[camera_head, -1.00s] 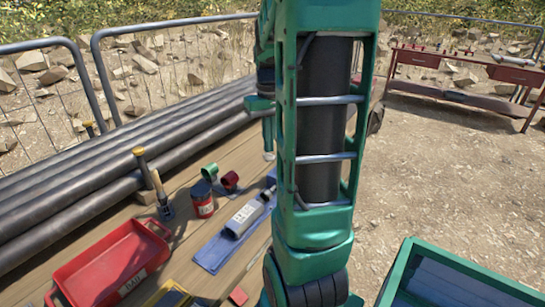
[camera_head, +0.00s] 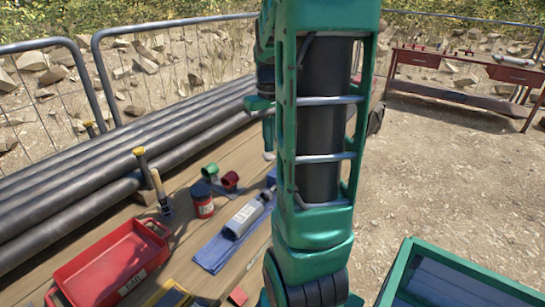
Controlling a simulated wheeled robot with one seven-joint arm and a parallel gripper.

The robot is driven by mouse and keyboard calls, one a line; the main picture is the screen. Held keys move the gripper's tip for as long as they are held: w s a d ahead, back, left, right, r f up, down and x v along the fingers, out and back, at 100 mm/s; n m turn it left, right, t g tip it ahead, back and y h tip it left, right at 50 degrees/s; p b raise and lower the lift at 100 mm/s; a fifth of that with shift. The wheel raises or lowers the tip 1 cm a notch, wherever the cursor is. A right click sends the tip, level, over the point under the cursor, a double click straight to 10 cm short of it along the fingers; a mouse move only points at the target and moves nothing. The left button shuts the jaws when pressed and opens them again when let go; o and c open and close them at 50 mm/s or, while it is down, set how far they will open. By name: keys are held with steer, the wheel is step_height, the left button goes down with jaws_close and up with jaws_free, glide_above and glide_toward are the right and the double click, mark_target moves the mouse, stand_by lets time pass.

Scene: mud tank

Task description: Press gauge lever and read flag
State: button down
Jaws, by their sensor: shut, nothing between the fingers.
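My green arm fills the middle of the head view and hides much behind it. Past its left edge, the narrow tip of my gripper (camera_head: 268,154) shows, pointing down above the far part of the wooden bench (camera_head: 190,240). The tip is slim and closed, with nothing seen in it. No gauge, lever or flag can be made out for certain; a blue piece (camera_head: 271,177) beside the arm is partly hidden, and I cannot tell what it is.
On the bench are a red tray (camera_head: 105,262), a red can (camera_head: 203,204), a brush (camera_head: 161,194), a grey-white tube (camera_head: 244,219) on a blue cloth (camera_head: 216,252), and green and red cups. Black pipes (camera_head: 90,190) line the left.

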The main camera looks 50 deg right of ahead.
steer(key=shift+f, duration=2.3)
steer(key=shift+r, duration=0.15)
step_height(320, 180, up, 11)
stand_by(0.4)
stand_by(0.4)
